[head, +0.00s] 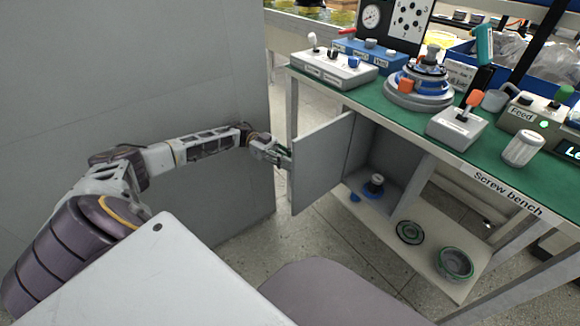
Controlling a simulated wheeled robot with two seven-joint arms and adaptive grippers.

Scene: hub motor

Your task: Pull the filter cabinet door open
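The grey filter cabinet door (323,168) stands swung outward from the cabinet (385,165) under the bench, so the inside shows. Inside the cabinet is a blue and dark part with a light knob (376,184). My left gripper (283,158) is at the door's free left edge, with its fingers close to or touching it. The fingers are small and partly hidden at the edge, so I cannot tell whether they are closed on a handle. No handle shows clearly. My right gripper is not in view.
The green-topped screw bench (400,108) carries switch boxes, a round grey and blue fixture (420,85) and a white jar (523,148). Round parts (455,263) lie on the lower shelf. A large grey panel (200,60) stands left. Speckled floor is clear before the door.

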